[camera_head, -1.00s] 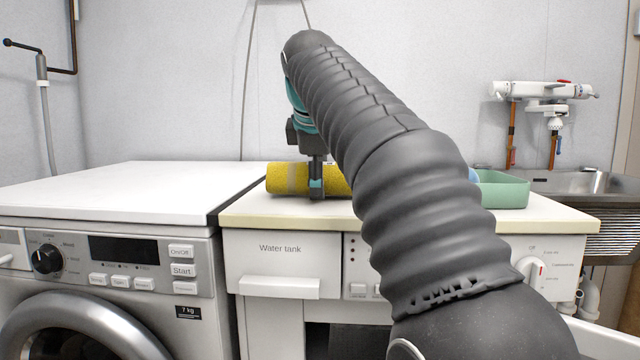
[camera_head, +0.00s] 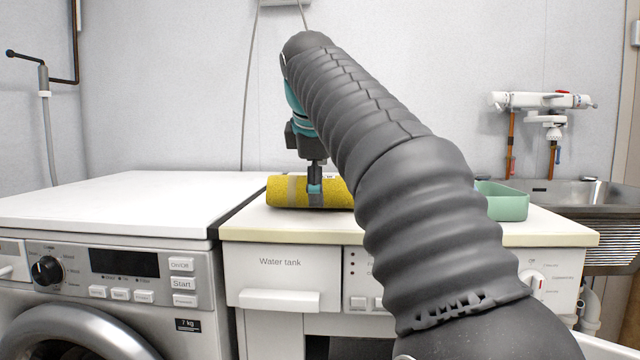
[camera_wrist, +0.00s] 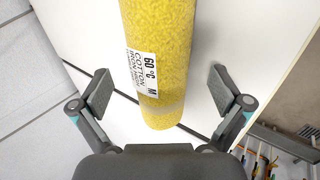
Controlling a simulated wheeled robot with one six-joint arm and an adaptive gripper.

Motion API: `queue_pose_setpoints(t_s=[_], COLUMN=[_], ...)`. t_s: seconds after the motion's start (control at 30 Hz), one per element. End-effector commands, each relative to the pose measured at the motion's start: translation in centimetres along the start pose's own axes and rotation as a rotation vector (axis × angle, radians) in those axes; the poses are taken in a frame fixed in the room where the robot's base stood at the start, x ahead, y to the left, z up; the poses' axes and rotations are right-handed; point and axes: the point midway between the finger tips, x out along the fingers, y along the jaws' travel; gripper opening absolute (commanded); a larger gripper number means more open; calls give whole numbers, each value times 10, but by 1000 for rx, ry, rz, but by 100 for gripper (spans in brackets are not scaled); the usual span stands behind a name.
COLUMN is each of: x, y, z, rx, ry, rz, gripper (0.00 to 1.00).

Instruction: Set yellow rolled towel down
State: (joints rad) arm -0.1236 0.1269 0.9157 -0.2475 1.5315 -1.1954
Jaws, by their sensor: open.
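The yellow rolled towel (camera_head: 285,192) lies on its side on the cream-edged white countertop (camera_head: 480,232), near its left end. It has a grey band around it, and my arm hides its right part. My gripper (camera_head: 314,188) points down at the towel in the head view. In the wrist view the towel (camera_wrist: 165,50) runs between the two spread fingers of my gripper (camera_wrist: 160,92), with a gap on each side. A white label on the towel reads "60° COTTON". My gripper is open and not clamped on it.
A white washing machine top (camera_head: 120,200) lies to the left across a dark gap. A green tub (camera_head: 503,201) stands on the counter at the right, partly behind my arm. A metal sink (camera_head: 580,192) with a wall tap is farther right.

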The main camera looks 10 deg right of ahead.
Motion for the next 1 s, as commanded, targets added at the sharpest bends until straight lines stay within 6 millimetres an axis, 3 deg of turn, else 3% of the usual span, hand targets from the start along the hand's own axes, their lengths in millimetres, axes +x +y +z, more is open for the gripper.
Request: queue_pose_setpoints(t_s=[0.2, 0.5, 1.0], x=[-50, -93, -101], y=[3, 2, 0], z=[0, 0, 0], rx=[0, -1, 0], ry=[2, 1, 0], rz=[2, 1, 0], gripper=[100, 100, 100])
